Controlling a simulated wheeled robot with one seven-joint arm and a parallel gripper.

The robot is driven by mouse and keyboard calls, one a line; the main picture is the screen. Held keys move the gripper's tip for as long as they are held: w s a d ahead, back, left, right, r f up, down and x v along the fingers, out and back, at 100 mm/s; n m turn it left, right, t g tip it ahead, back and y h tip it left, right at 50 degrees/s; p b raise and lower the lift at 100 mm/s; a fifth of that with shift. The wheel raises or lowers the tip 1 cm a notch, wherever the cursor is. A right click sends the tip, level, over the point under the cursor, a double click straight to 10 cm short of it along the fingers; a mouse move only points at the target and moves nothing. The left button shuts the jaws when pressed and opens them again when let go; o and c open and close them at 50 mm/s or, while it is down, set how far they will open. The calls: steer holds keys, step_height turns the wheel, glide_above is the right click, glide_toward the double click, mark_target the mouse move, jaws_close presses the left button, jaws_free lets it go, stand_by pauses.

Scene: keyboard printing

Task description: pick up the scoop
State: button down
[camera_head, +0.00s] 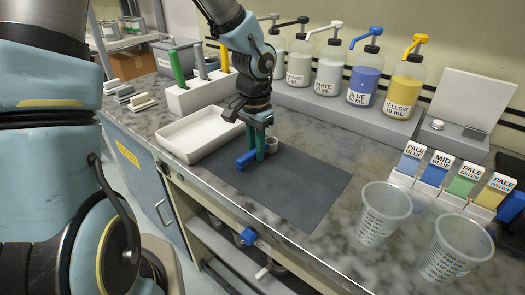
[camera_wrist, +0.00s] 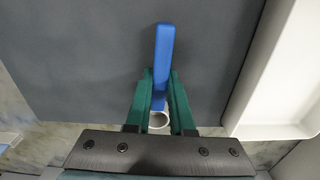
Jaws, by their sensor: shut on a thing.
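The scoop has a blue handle (camera_head: 246,159) and a small pale round cup (camera_head: 271,145). My gripper (camera_head: 258,152) points straight down over the dark grey mat (camera_head: 305,187), its green fingers on either side of the scoop. In the wrist view, the blue handle (camera_wrist: 163,50) runs out between the green fingertips (camera_wrist: 161,78), and the cup's pale rim (camera_wrist: 158,120) shows between the fingers, nearer the palm. The gripper is shut on the scoop. The scoop is at or just above the mat; I cannot tell whether it touches.
A white tray (camera_head: 188,149) lies just left of the mat. Pump bottles (camera_head: 365,78) stand on a grey shelf behind. Two clear cups (camera_head: 383,213) and (camera_head: 455,248) stand at the right, before labelled colour cards (camera_head: 464,181). The mat's right part is clear.

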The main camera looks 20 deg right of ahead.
stand_by(0.3)
step_height(320, 180, up, 10)
steer(key=shift+r, duration=0.1)
steer(key=c, duration=1.3)
jaws_free()
jaws_close()
